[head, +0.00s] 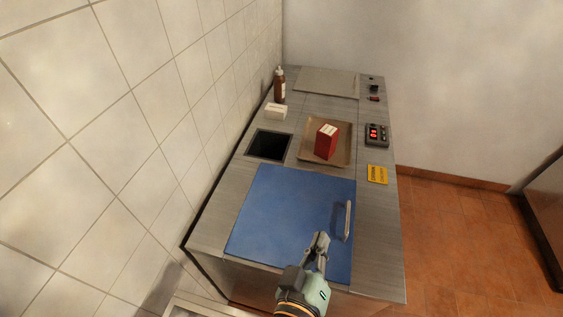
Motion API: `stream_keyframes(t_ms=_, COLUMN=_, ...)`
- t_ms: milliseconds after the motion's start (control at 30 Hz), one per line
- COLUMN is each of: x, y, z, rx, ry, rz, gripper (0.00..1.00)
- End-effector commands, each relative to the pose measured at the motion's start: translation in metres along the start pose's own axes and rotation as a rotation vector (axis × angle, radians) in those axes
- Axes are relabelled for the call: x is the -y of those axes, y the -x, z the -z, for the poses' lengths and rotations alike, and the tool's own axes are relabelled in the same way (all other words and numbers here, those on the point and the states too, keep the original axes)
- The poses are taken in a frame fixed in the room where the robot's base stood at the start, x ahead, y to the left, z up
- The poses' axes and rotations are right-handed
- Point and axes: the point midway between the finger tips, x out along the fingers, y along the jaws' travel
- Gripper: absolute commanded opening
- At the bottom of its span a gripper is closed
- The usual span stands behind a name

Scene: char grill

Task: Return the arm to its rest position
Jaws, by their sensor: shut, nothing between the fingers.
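My gripper (319,244) is at the bottom middle of the head view, over the near part of a blue panel (280,205) set on the steel counter. Its fingers are shut with nothing between them. A metal bar handle (348,220) stands on the right side of the blue panel, just beyond and to the right of the fingertips. My gripper looks apart from the handle, but its height above the panel is hard to judge.
A red box (326,142) stands on a tan tray (342,157). Left of it are a dark square opening (268,145), a white box (276,111) and a brown bottle (279,84). A timer (376,134) and yellow label (377,174) are right. A tiled wall (150,130) borders the counter's left.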

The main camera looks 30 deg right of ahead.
Motion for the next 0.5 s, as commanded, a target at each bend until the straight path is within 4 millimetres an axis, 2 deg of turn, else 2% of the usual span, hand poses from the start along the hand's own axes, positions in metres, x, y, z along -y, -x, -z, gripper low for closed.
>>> stream_keyframes(t_ms=167, x=0.0, y=0.001, z=0.004, rx=-0.002, ry=-0.008, rz=0.014, gripper=0.0)
stream_keyframes(t_ms=267, x=0.011, y=0.014, z=0.035, rx=-0.012, ry=-0.083, rz=0.151, gripper=0.0)
stream_keyframes(t_ms=367, x=0.036, y=0.046, z=0.082, rx=-0.026, ry=-0.196, rz=0.411, gripper=0.0)
stream_keyframes(t_ms=400, x=0.047, y=0.062, z=0.1, rx=-0.031, ry=-0.235, rz=0.519, gripper=0.0)
stream_keyframes(t_ms=500, x=0.068, y=0.102, z=0.132, rx=-0.041, ry=-0.292, rz=0.74, gripper=0.0)
